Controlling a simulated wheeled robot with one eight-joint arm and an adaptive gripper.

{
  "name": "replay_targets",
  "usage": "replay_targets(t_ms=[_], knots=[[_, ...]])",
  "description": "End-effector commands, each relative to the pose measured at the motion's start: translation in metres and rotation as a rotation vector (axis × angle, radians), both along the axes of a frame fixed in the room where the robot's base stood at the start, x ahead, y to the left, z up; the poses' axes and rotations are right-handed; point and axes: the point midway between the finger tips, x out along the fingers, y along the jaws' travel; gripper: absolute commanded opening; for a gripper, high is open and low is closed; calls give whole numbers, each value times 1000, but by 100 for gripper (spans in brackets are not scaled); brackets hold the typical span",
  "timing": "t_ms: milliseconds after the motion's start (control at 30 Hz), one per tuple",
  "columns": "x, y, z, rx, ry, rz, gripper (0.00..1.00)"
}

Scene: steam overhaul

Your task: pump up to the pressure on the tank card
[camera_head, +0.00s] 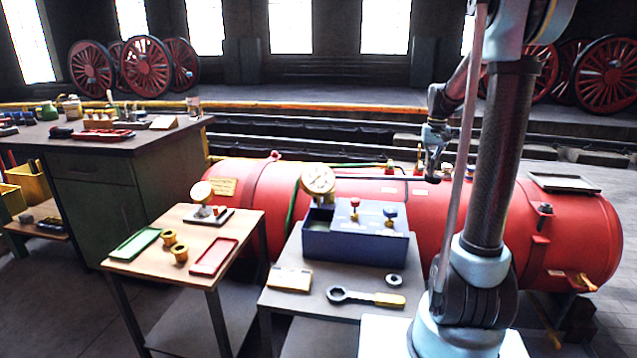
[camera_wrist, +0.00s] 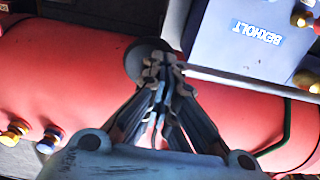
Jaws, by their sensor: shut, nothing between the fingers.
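The red tank (camera_head: 575,235) lies across the view behind the benches. A yellowish card (camera_head: 222,187) is on its left part; its writing is too small to read. A blue box (camera_head: 340,247) with a red knob (camera_head: 354,204) and a blue knob (camera_head: 390,213) stands on the right bench. A round gauge (camera_head: 318,180) rises at its back left; its reading is unclear. A thin lever bar (camera_head: 385,178) runs right from the box. My gripper (camera_head: 433,172) is shut and empty at the bar's right end. The wrist view shows the fingertips (camera_wrist: 163,62) over a dark round knob (camera_wrist: 135,65); contact is unclear.
A spanner (camera_head: 365,298), a nut (camera_head: 394,280) and a pale card (camera_head: 290,279) lie on the right bench. The left small table holds a green tray (camera_head: 135,244), a red tray (camera_head: 214,257), brass fittings (camera_head: 180,253) and another gauge (camera_head: 202,192). A workbench stands farther left.

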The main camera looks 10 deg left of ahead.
Motion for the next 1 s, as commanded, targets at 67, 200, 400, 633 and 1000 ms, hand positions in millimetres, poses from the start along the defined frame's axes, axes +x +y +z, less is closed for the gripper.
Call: replay_targets(t_ms=[67,200,400,633,1000], knots=[[0,0,-7,1,0,0,0],[0,0,-20,1,0,0,0],[0,1,-37,1,0,1,0],[0,1,-58,1,0,1,0],[-1,0,-36,1,0,0,0]])
